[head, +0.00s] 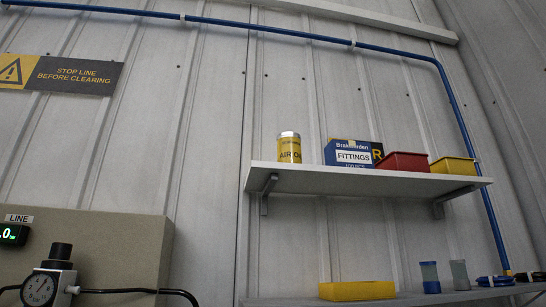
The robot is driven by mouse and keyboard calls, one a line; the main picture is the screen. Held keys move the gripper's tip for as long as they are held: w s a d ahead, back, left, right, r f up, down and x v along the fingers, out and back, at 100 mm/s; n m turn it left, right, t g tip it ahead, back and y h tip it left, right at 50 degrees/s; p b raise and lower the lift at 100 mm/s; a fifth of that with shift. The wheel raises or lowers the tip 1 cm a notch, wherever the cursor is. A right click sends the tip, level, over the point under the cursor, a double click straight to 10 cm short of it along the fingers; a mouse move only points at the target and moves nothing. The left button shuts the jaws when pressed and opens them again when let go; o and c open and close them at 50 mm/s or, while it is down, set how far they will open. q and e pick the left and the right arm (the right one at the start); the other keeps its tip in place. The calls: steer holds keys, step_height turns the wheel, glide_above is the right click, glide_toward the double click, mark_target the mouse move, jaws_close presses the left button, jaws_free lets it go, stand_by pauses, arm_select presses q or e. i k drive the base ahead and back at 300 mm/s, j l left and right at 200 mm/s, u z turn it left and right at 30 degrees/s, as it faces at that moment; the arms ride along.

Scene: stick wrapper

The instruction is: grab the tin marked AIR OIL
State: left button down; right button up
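The tin marked AIR OIL (289,149) is a yellow cylinder with a silver top. It stands upright near the left end of the upper wall shelf (330,182) in the head view. A blue and white box marked FITTINGS (352,154) stands to its right, with a gap between them. Neither of my grippers shows in this view.
A red bin (405,162) and a yellow bin (454,166) sit further right on the upper shelf. A lower shelf (410,299) holds a yellow tray (357,291), a blue container (429,277) and a grey one (460,275). A gauge (40,289) is at lower left.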

mark_target(289, 143)
steer(key=z, duration=0.25)
steer(key=i+l, duration=0.1)
steer(key=l, duration=0.45)
steer(key=i+l, duration=0.1)
steer(key=l, duration=0.5)
steer(key=i+l+u, duration=0.1)
steer(key=l, duration=0.45)
steer(key=l+u, duration=0.1)
steer(key=u, duration=0.4)
steer(key=l+u, duration=0.1)
steer(key=u, duration=0.4)
steer(key=l+u, duration=0.1)
steer(key=u, duration=0.4)
